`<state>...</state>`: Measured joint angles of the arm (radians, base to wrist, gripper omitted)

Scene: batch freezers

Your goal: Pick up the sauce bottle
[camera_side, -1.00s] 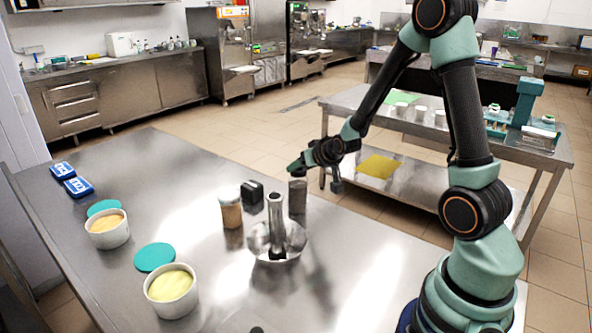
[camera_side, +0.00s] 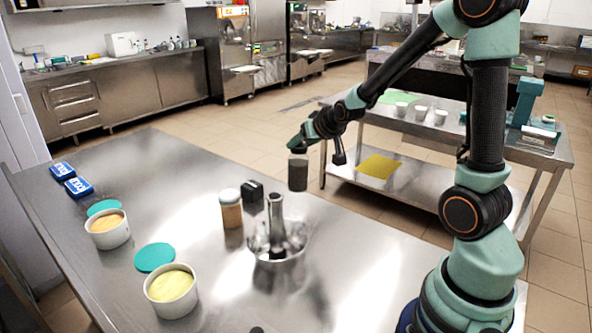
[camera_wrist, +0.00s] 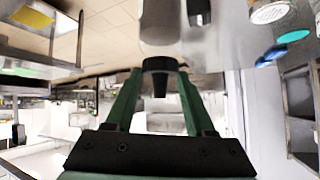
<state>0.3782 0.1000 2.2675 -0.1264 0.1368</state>
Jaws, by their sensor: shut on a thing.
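My gripper (camera_side: 299,147) is shut on the top of the sauce bottle (camera_side: 298,174), a dark grey cylinder. The bottle hangs upright below the fingers, above the far edge of the steel table (camera_side: 190,190) in the side view. In the wrist view, the green fingers (camera_wrist: 158,85) close on the bottle's black cap (camera_wrist: 160,64). Its grey body (camera_wrist: 160,24) extends past the fingertips and is cut off by the frame's edge.
A shiny metal bowl with an upright cylinder (camera_side: 276,217) stands near the bottle. Left of it are a tan jar (camera_side: 231,212) and a black item (camera_side: 252,191). Two white tubs (camera_side: 110,236), teal lids (camera_side: 155,257) and blue packs (camera_side: 77,187) sit at left.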

